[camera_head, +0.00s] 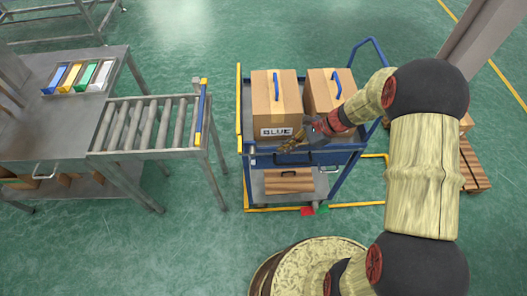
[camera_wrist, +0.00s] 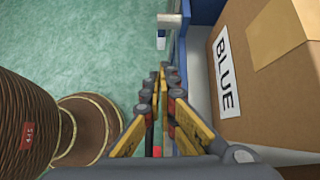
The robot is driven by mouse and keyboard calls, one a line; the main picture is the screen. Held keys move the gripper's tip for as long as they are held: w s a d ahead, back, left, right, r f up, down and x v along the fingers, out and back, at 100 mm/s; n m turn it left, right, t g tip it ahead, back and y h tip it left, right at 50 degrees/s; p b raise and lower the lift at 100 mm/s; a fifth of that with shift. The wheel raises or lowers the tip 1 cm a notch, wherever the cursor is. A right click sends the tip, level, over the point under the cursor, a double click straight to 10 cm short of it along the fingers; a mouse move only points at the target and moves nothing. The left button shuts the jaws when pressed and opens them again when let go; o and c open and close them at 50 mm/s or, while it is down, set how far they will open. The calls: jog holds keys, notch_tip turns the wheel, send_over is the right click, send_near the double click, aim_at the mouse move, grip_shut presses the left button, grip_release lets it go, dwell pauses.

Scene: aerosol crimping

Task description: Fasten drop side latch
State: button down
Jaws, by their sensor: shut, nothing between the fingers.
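A blue cart (camera_head: 247,180) carries two cardboard boxes, one labelled BLUE (camera_head: 275,100), on its upper deck. A blue side panel (camera_head: 270,160) runs along the near side of that deck, partly hidden by my gripper (camera_head: 281,149). In the wrist view, a pale metal fitting (camera_wrist: 168,18), possibly the latch, sits on the outer face of the blue side, ahead of my gripper (camera_wrist: 163,68). I cannot tell whether it is fastened. My gripper is shut and empty, with its fingertips close to the side; contact is unclear.
The BLUE box (camera_wrist: 265,80) stands just right of my fingers in the wrist view. A roller conveyor (camera_head: 150,125) and a table with coloured bins (camera_head: 78,77) stand left of the cart. A wooden pallet (camera_head: 472,165) lies at right. Green floor is clear between conveyor and cart.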

aim_at(253, 155)
jog(key=b+x, duration=0.3)
jog(key=x, duration=0.7)
jog(key=shift+s+m, duration=0.25)
jog(key=shift+m, duration=0.05)
jog(key=shift+a+f+y+b, duration=0.2)
jog(key=shift+a+y+b, duration=0.15)
jog(key=shift+y, duration=0.35)
jog(key=shift+a+f, duration=0.15)
jog(key=shift+a, duration=0.05)
jog(key=shift+w+a+f+p, duration=0.15)
jog(key=shift+a+p, duration=0.1)
jog(key=shift+a, duration=0.55)
jog(key=shift+s+a+f+p, duration=0.1)
jog(key=shift+a+f+p, duration=0.15)
jog(key=shift+a, duration=0.6)
jog(key=shift+w+a+f+p, duration=0.1)
jog(key=shift+a+p, duration=0.2)
jog(key=shift+a, duration=0.5)
